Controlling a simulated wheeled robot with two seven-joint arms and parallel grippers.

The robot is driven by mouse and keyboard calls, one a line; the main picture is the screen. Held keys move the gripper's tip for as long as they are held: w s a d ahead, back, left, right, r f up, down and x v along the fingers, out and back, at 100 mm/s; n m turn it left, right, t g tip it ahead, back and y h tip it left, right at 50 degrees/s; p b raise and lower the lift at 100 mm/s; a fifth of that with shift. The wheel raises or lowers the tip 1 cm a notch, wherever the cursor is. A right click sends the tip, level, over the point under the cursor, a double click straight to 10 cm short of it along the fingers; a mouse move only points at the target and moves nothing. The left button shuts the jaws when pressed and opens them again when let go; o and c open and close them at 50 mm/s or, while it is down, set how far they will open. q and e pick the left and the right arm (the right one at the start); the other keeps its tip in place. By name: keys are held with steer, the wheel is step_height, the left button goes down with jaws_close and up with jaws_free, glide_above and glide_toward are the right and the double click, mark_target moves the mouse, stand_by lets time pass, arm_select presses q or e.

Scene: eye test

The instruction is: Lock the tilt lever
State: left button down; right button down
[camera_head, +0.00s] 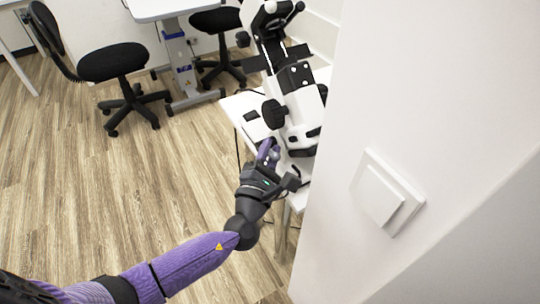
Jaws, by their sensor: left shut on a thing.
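A white and black eye-test instrument (296,95) stands on a small white table at the upper middle. My left gripper (268,152), on a purple arm from the lower left, is at the instrument's lower left side. It is shut on a small part there, which its fingers largely hide. I cannot make out whether that part is the tilt lever. No tilt lever shows clearly elsewhere, so its position cannot be told. My right gripper is out of view.
A white wall (400,110) with a square switch plate (387,192) stands close on the right. The small white table (240,103) bears the instrument. A black chair (112,62) and another desk (160,8) are at the back left. The wooden floor (90,190) at left is clear.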

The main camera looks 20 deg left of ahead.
arm_select(q)
steer(key=shift+s+d+f+m+t+b, duration=0.1)
steer(key=shift+f+m+t+b, duration=0.4)
steer(key=shift+m+b, duration=0.3)
steer(key=shift+m+h+b, duration=0.3)
steer(key=shift+b, duration=0.1)
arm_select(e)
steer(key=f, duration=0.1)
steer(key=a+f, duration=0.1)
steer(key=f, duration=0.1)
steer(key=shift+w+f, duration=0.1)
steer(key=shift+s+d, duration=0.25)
arm_select(q)
steer(key=c, duration=0.6)
jaws_free()
steer(key=shift+r+t, duration=0.1)
steer(key=shift+t, duration=0.2)
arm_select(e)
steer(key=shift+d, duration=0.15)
arm_select(q)
steer(key=shift+o, duration=0.2)
steer(key=p+v, duration=0.1)
steer(key=v, duration=0.9)
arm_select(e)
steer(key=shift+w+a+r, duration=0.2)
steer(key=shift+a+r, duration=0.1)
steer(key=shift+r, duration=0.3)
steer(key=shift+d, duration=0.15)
